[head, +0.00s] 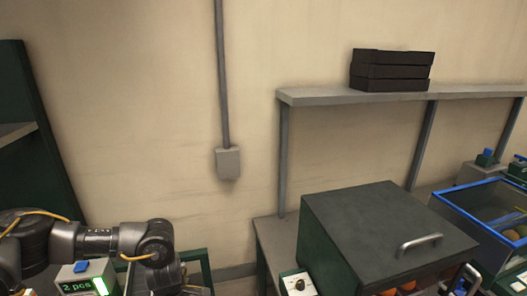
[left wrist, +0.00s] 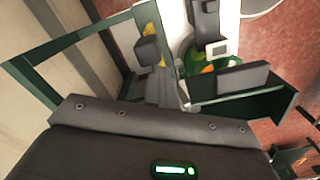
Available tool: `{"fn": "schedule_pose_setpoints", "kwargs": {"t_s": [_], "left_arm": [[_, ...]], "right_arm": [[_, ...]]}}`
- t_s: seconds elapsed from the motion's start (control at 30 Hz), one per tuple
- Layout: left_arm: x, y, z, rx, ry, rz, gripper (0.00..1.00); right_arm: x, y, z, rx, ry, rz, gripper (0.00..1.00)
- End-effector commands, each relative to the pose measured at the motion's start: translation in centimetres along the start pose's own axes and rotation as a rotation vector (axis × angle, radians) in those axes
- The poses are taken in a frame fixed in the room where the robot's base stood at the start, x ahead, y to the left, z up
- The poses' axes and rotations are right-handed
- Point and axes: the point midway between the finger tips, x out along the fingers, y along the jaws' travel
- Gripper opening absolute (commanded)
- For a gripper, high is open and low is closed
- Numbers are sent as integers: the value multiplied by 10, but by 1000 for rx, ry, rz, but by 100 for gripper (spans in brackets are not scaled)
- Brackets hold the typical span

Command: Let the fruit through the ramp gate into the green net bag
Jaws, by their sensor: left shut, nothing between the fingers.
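My left arm comes in from the left in the head view, but its gripper is not seen there. In the left wrist view my left gripper (left wrist: 172,88) is shut with nothing held, its fingers only partly distinct. Beyond it is something green with orange in it (left wrist: 208,68), partly hidden by dark parts; I cannot tell whether it is the net bag. Oranges (head: 417,284) show low under the front of a dark lidded box (head: 385,235) with a grey handle. I cannot make out the ramp gate. My right gripper is not in view.
A display reading "2 pcs" (head: 78,286) stands at the lower left beside my arm. A blue-rimmed bin (head: 470,205) with fruit is at the right. A shelf (head: 320,97) with stacked black trays (head: 392,70) is on the back wall. A green frame (left wrist: 75,40) is close to the left gripper.

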Motion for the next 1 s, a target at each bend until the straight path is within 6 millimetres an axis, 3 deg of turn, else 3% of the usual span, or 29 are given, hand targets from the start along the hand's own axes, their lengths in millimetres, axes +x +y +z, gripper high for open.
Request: {"fn": "schedule_pose_setpoints", "kwargs": {"t_s": [0.03,0.53,1.0], "left_arm": [[10,-6,2,2,1,-19,0],[9,-4,4,0,3,-19,0],[9,-10,-6,0,3,-19,0]], "right_arm": [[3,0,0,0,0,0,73],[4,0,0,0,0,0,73],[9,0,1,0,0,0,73]]}}
